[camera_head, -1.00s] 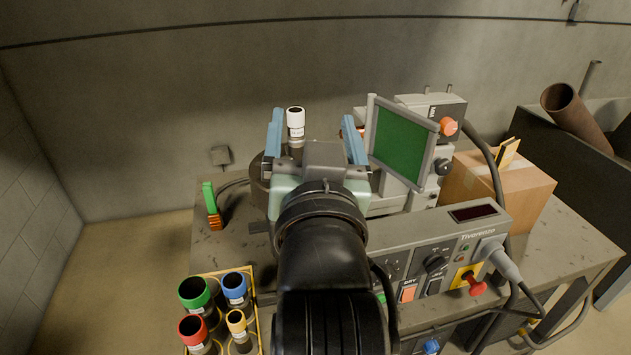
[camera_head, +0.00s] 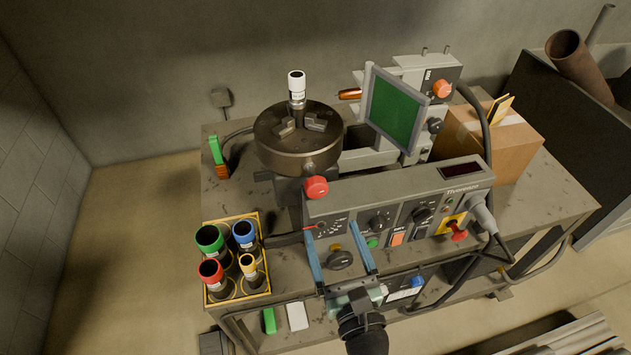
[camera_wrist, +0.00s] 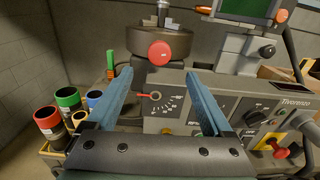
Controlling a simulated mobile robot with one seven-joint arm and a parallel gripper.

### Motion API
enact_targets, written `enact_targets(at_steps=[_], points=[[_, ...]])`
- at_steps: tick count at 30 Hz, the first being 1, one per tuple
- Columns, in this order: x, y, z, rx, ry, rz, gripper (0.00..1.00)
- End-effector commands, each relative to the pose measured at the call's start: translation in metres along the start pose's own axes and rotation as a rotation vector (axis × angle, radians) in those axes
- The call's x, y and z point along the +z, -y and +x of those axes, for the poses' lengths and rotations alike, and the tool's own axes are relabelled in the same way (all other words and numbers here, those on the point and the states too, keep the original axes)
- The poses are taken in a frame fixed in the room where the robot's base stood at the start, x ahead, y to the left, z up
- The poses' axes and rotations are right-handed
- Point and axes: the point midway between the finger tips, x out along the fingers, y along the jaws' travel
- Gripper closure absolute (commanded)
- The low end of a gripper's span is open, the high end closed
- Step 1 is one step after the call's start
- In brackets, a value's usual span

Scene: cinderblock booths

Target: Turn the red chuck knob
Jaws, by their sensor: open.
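The red chuck knob (camera_head: 317,187) is a round red knob below the front of the dark round chuck (camera_head: 298,137). In the wrist view the knob (camera_wrist: 160,53) lies ahead, between and beyond the fingertips. My gripper (camera_head: 336,235) is open and empty, in front of the control panel (camera_head: 385,215) and below the knob in the head view. Its two blue fingers are spread apart. A white-capped cylinder (camera_head: 297,90) stands upright in the middle of the chuck.
A yellow crate (camera_head: 236,299) with several coloured-cap tubes stands left of the panel. A green screen (camera_head: 394,108) stands right of the chuck. A cardboard box (camera_head: 512,147), cables and a red switch (camera_head: 458,232) are at the right.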

Motion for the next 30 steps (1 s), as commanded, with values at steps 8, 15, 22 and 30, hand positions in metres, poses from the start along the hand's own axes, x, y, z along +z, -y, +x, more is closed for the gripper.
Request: enact_targets(at_steps=[8, 15, 22, 30], points=[[0.003, -0.001, 0.041, 0.005, 0.005, 0.003, 0.15], [0.002, -0.002, 0.088, 0.005, 0.004, -0.001, 0.15], [0.002, -0.001, 0.118, 0.004, 0.004, -0.001, 0.15], [0.002, -0.001, 0.128, 0.003, 0.002, -0.002, 0.15]])
